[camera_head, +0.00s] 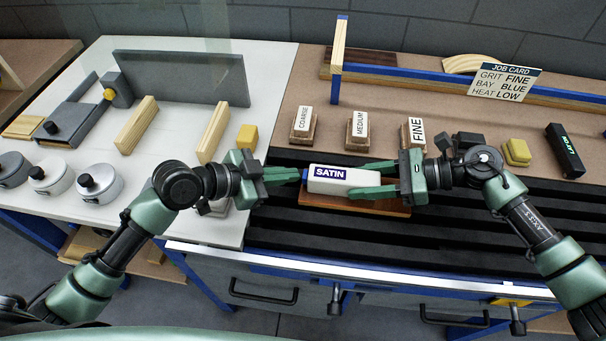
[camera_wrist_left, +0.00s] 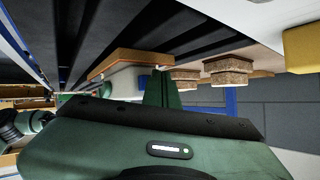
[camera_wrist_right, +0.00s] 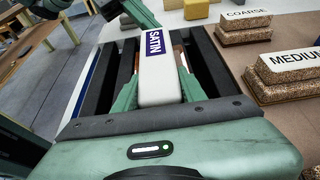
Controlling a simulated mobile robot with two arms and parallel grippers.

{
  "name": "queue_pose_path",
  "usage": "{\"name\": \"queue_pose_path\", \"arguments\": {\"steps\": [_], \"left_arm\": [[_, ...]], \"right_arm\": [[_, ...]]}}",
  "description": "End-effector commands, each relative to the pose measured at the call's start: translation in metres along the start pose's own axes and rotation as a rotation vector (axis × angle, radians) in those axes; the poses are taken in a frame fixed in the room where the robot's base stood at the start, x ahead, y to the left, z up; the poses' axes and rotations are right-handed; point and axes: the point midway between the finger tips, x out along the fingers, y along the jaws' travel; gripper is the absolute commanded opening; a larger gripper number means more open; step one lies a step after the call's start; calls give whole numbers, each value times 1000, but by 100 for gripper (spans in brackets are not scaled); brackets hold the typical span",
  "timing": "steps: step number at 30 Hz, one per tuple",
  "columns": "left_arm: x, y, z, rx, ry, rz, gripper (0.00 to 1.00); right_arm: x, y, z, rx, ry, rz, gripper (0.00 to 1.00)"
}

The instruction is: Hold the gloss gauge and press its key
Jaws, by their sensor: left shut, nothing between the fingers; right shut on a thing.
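The gloss gauge (camera_head: 345,180) is a white block with a dark blue SATIN label. It lies over a brown wooden board (camera_head: 385,207) on the black slatted bench. A small blue part, perhaps its key (camera_head: 304,175), shows at its left end. My right gripper (camera_head: 362,179) is shut on the gauge from the right; the right wrist view shows the gauge (camera_wrist_right: 158,72) between its fingers. My left gripper (camera_head: 299,174) is shut and empty, its tips at the gauge's left end by the blue part. Whether they touch it I cannot tell. The left wrist view hides the contact behind the fingers (camera_wrist_left: 160,78).
Sanding blocks marked COARSE (camera_head: 302,122), MEDIUM (camera_head: 358,130) and FINE (camera_head: 414,133) stand just behind the gauge. A yellow block (camera_head: 516,152) and a black box (camera_head: 564,152) lie at the right. Round pots (camera_head: 100,183) stand at the left. A job card (camera_head: 503,80) leans at the back.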

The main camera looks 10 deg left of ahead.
Motion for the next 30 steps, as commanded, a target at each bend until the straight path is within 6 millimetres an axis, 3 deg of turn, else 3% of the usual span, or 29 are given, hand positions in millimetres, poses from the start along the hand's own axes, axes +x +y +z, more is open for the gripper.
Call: {"name": "queue_pose_path", "arguments": {"steps": [17,30], "left_arm": [[-10,-7,8,0,-4,-1,0],[-39,-29,29,-1,-5,-1,0]], "right_arm": [[0,0,0,1,0,-1,0],[0,0,0,1,0,-1,0]]}}
